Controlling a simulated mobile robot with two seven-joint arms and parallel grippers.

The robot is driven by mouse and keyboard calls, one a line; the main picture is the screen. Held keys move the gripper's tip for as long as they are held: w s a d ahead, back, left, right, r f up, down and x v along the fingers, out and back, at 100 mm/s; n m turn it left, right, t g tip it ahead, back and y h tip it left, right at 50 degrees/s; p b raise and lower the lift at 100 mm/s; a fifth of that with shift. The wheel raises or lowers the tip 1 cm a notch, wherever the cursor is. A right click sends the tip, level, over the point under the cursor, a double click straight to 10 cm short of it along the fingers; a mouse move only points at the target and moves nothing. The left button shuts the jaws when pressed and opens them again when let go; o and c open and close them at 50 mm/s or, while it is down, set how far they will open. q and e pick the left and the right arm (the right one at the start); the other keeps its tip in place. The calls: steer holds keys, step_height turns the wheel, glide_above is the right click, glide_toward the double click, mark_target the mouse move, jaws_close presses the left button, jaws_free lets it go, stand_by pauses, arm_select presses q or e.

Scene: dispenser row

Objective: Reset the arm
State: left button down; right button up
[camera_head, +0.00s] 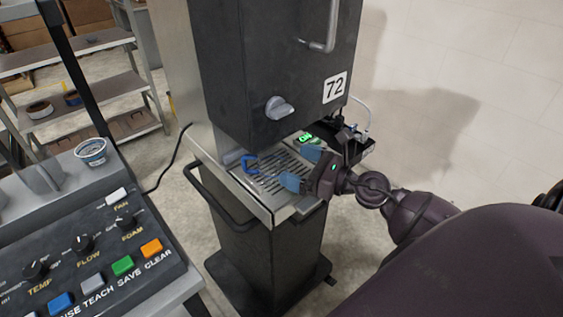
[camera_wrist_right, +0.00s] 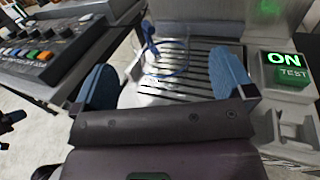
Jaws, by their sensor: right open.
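My right gripper (camera_head: 300,168) comes in from the right at the dispenser's drip tray. It also shows in the right wrist view (camera_wrist_right: 165,82), with its two blue fingers wide apart and nothing between them but the view of the tray. The dispenser (camera_head: 275,70) is a dark cabinet with a "72" label. A blue looped object (camera_head: 250,164) is at the slatted drip tray (camera_head: 268,213), in front of the open fingers; the right wrist view shows it too (camera_wrist_right: 150,40). My left gripper is not in view.
A control panel (camera_head: 75,255) with knobs and coloured buttons is at the left, with a small cup (camera_head: 91,151) on its ledge. A lit green "ON" sign with "TEST" (camera_wrist_right: 286,68) is right of the tray. Shelves (camera_head: 70,60) stand behind.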

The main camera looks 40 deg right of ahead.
steer(key=shift+b+v, duration=0.7)
steer(key=shift+v, duration=1.55)
steer(key=shift+r+m, duration=0.1)
steer(key=shift+m, duration=0.2)
